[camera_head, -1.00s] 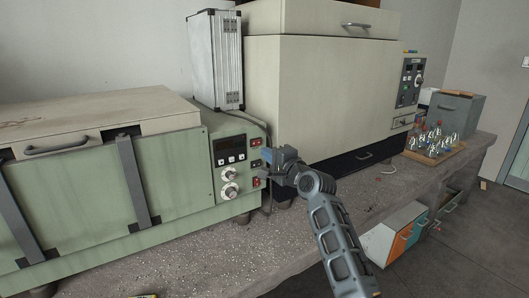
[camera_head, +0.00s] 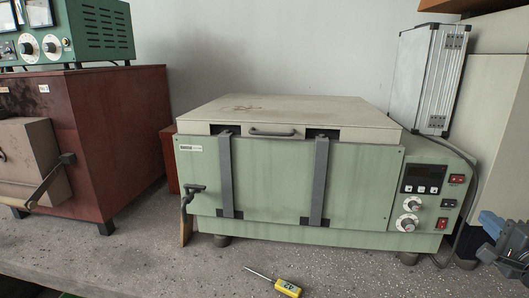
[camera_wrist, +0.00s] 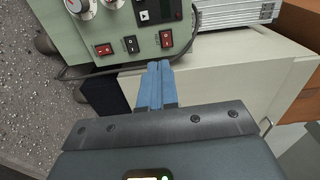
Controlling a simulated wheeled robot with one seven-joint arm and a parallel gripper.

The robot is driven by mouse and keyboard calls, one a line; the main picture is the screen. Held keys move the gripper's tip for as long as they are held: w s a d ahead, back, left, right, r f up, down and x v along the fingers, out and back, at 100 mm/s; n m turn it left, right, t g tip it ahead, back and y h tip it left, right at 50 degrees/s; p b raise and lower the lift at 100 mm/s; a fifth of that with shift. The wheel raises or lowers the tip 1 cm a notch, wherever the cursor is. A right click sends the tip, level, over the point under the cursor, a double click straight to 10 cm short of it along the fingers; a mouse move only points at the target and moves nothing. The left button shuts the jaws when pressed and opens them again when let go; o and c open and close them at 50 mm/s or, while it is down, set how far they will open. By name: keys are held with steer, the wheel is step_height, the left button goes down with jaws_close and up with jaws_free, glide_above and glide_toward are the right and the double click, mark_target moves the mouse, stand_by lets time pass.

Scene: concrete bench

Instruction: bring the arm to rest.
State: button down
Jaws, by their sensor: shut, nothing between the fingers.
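My gripper (camera_wrist: 157,84) shows in the wrist view with its two blue fingers together and nothing between them. It points toward the row of switches on the green oven's control panel, with its tips a little apart from the switches in the picture. In the head view my gripper (camera_head: 488,218) is at the right edge, partly cut off, to the right of the green oven (camera_head: 270,185). The oven's panel with a dark display and two knobs (camera_head: 407,223) is at its right end. Most of my arm is out of the head view.
A dark red furnace (camera_head: 120,130) stands at the left. A cream cabinet (camera_wrist: 235,75) is close beside my gripper. Bare bench (camera_head: 150,262) lies in front.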

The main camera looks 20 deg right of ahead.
steer(key=s+a+f+n+y, duration=0.1)
steer(key=s+a+f+n, duration=0.25)
steer(key=a, duration=0.35)
steer(key=s+a+f+n+g+y, duration=0.1)
steer(key=s+a+f+n, duration=0.15)
steer(key=a+f, duration=0.4)
steer(key=s+a+f+n, duration=0.2)
steer(key=s+a+f, duration=0.15)
steer(key=a, duration=0.55)
steer(key=s+a+r+n+y, duration=0.2)
steer(key=s+a+n, duration=0.4)
steer(key=s, duration=0.5)
steer(key=s+a+r+n+y, duration=0.3)
steer(key=s+a+n, duration=0.4)
steer(key=s+n, duration=0.2)
steer(key=shift+s+a+y, duration=0.2)
steer(key=shift+s+y, duration=0.2)
steer(key=shift+s, duration=0.75)
